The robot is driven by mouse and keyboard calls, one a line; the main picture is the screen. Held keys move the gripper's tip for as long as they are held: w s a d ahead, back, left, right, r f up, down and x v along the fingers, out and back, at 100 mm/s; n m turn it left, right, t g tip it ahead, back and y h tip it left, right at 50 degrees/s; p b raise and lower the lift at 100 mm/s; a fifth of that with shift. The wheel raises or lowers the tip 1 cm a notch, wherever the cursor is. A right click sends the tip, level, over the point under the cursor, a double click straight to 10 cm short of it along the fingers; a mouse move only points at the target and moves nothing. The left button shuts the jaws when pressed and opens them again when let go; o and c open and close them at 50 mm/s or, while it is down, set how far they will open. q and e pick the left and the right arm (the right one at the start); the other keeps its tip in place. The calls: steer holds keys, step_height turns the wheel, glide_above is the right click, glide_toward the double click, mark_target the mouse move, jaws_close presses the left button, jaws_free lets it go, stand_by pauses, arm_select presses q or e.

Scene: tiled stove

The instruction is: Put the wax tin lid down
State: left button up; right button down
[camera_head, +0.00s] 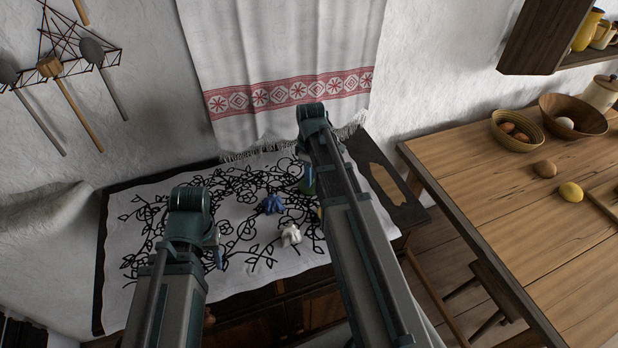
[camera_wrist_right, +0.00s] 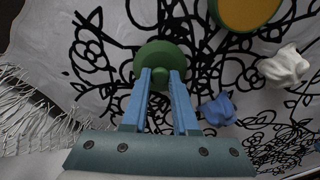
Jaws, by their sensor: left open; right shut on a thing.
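The wax tin lid (camera_wrist_right: 160,62) is a round green disc with a small green knob. My right gripper (camera_wrist_right: 160,78) is shut on the knob with its two blue fingers. In the head view the lid (camera_head: 308,183) is a small green patch mostly hidden behind my right arm. I cannot tell whether it touches the cloth. The wax tin (camera_wrist_right: 245,10) has a yellow top and green rim, cut off by the view's edge. It is apart from the lid; a yellow sliver (camera_head: 319,213) shows by my right arm. My left gripper (camera_head: 219,258) is open, mostly hidden by its arm.
A blue crumpled piece (camera_head: 272,204) and a white one (camera_head: 291,235) lie on the patterned white cloth (camera_head: 150,200). A fringed towel (camera_head: 280,70) hangs behind. A wooden table (camera_head: 500,200) with bowls stands at right. The cloth's left side looks clear.

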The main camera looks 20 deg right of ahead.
arm_select(q)
steer(key=shift+f, duration=0.1)
arm_select(e)
steer(key=shift+f, duration=0.1)
arm_select(q)
steer(key=shift+f, duration=0.15)
arm_select(e)
steer(key=shift+f, duration=0.1)
steer(key=c, duration=0.7)
jaws_free()
step_height(320, 180, up, 13)
steer(key=p, duration=1.2)
arm_select(q)
step_height(320, 180, up, 12)
steer(key=shift+r, duration=0.25)
arm_select(e)
steer(key=s+a+m, duration=0.1)
steer(key=s+a, duration=0.4)
steer(key=a, duration=0.2)
steer(key=s+a+m, duration=0.2)
steer(key=s+a, duration=0.3)
steer(key=a, duration=0.3)
steer(key=s+a+m+h, duration=0.1)
steer(key=s+a, duration=0.4)
steer(key=a, duration=0.2)
steer(key=shift+s+a+f+m, duration=0.2)
steer(key=shift+s+m, duration=0.05)
steer(key=shift+m, duration=0.05)
